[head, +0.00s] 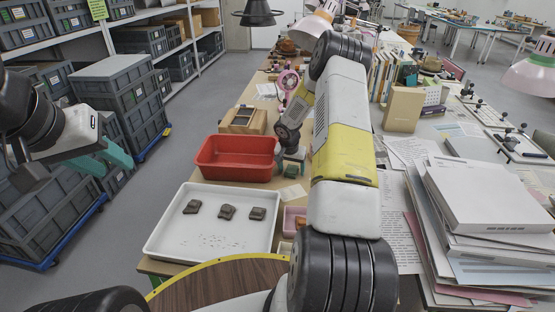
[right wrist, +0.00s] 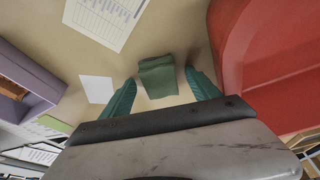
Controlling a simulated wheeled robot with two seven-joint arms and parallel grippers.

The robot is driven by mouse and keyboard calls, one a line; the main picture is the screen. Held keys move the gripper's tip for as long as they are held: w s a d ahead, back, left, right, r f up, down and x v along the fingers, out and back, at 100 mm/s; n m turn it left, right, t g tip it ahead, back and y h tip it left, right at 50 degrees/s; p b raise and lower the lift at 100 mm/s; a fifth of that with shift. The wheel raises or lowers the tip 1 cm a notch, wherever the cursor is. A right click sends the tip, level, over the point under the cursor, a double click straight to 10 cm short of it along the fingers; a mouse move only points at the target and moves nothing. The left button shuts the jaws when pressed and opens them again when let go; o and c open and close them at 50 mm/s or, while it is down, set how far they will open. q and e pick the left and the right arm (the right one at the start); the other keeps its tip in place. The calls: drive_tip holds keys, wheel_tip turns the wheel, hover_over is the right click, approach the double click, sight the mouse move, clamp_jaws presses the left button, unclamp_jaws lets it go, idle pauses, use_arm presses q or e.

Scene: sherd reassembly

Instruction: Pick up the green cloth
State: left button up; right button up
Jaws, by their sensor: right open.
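The green cloth (right wrist: 157,77) is a small dark green folded piece on the tan table top in the right wrist view. In the head view it is a small green patch (head: 293,173) to the right of the red bin. My right gripper (right wrist: 160,80) is open, with one teal finger on either side of the cloth in that view. Whether the fingers touch the cloth or hover above it I cannot tell. My left gripper (head: 104,162) hangs at the left of the head view, away from the table; its jaw gap is unclear.
A red bin (head: 235,171) stands close beside the cloth. A white tray (head: 165,240) with three dark sherds lies nearer. White paper (right wrist: 96,89) lies near the cloth. A purple-sided box (right wrist: 25,75) is at the left of the wrist view. Paper stacks (head: 490,195) stand at right.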

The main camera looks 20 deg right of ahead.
sight(292, 170)
drive_tip(key=c, duration=1.4)
drive_tip(key=shift+r, duration=0.1)
wheel_tip(292, 170, up, 10)
drive_tip(key=shift+f, duration=0.1)
drive_tip(key=o, duration=0.6)
drive_tip(key=shift+c, duration=0.2)
drive_tip(key=c, duration=0.5)
